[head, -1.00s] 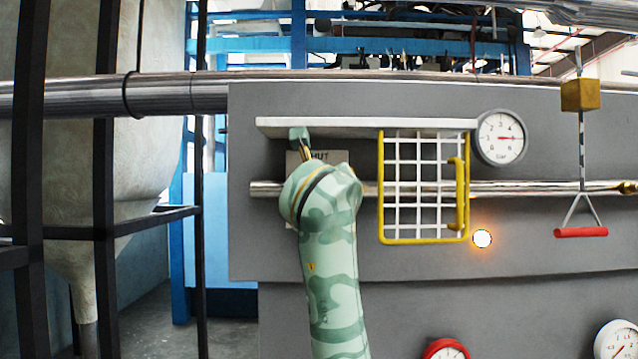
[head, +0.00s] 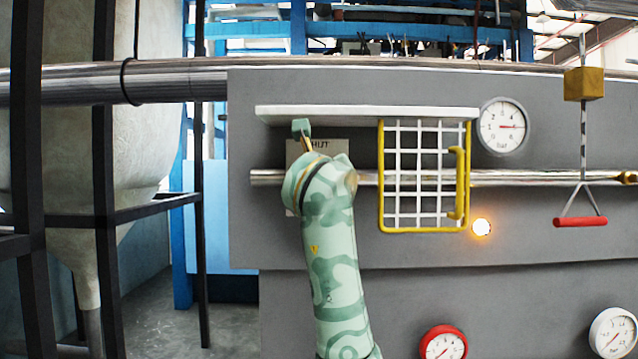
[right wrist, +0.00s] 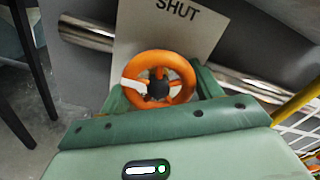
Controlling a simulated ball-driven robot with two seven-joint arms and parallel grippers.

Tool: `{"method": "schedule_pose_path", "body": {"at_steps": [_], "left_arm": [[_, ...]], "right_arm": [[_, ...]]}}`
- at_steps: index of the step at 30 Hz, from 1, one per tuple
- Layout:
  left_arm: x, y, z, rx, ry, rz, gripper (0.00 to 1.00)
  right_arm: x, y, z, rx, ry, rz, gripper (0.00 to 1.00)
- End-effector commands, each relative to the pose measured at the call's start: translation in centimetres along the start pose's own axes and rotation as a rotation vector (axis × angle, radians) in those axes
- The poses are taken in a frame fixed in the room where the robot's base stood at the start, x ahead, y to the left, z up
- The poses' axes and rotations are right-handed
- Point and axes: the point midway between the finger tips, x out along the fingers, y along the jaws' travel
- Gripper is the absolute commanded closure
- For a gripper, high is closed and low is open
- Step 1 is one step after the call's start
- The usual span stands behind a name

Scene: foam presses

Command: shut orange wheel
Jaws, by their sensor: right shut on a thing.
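The orange wheel (right wrist: 180,66) shows in the right wrist view, with a dark hub and one white spoke at its left. It sits in front of a pale plate marked SHUT (right wrist: 190,22). My right gripper (right wrist: 160,88) is shut on the wheel, with a green finger at each side of it. In the head view the wheel is hidden behind my right wrist, the plate (head: 333,147) is partly covered, and part of my right gripper (head: 303,134) shows above the wrist. My left gripper is not in view.
A white shelf (head: 350,113) juts out above my right gripper. A yellow-framed grid guard (head: 424,229) stands close to its right. A steel pipe (head: 268,177) runs behind. A lit orange lamp (head: 481,227), a gauge (head: 503,127) and a red pull handle (head: 580,222) are further right.

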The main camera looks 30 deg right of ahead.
Motion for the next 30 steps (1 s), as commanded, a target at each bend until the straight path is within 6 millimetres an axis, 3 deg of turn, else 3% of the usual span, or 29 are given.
{"method": "schedule_pose_path", "body": {"at_steps": [11, 30], "left_arm": [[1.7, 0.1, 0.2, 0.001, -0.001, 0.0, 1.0], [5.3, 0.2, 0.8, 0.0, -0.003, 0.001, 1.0]], "right_arm": [[-0.1, 0.5, -0.1, 0.217, -0.001, 0.008, 0.59], [-0.1, 0.7, 0.1, 0.823, 0.0, 0.006, 0.59]]}}
